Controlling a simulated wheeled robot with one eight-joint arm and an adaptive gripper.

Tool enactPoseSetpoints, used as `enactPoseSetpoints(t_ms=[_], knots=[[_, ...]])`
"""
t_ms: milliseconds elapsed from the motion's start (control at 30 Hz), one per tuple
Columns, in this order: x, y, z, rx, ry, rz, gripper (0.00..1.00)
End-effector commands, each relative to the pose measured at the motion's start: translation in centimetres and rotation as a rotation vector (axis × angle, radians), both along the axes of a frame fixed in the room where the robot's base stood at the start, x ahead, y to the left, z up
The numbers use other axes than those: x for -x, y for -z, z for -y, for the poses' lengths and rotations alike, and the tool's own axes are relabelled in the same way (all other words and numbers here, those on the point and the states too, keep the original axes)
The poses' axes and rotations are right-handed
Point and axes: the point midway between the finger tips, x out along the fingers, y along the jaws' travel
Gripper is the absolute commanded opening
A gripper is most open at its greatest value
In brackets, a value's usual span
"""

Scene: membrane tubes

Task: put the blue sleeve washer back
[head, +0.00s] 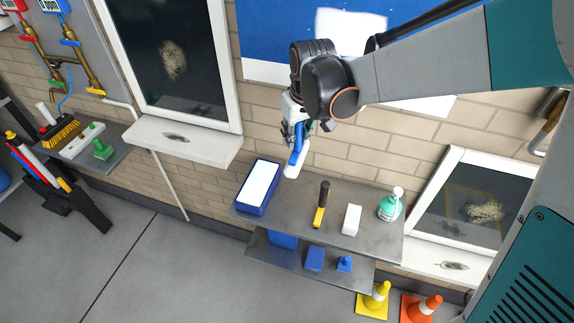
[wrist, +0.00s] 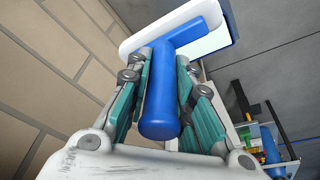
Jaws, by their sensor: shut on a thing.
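The washer is a T-shaped tool with a blue handle (head: 298,143) and a white head (head: 292,171). My gripper (head: 297,128) is shut on the blue handle and holds the washer above the back left of the grey shelf (head: 285,208), head pointing down. In the wrist view, the handle (wrist: 160,105) lies between the green-padded fingers (wrist: 163,95), with the white head (wrist: 140,32) beyond. A blue tray (head: 243,207) with a white inside stands on the shelf's left end, below and left of the washer. Part of its blue rim (wrist: 233,22) shows behind the head in the wrist view.
On the shelf are a black-and-yellow tool (head: 321,205), a white block (head: 351,220) and a green bottle (head: 389,206). Blue items (head: 314,258) stand on the lower shelf. A window sill (head: 185,141) juts out at left. Cones (head: 421,306) stand on the floor.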

Motion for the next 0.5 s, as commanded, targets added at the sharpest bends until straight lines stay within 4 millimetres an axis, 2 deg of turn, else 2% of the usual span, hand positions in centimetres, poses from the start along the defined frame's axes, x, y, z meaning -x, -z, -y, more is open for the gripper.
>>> enactPoseSetpoints(t_ms=[67, 167, 500], knots=[[0.7, -0.2, -0.5, -0.013, 0.007, 0.004, 0.00], [0.8, 0.9, -0.7, -0.020, 0.011, 0.005, 0.00], [0.6, 9.2, -0.6, -0.018, 0.012, 0.006, 0.00]])
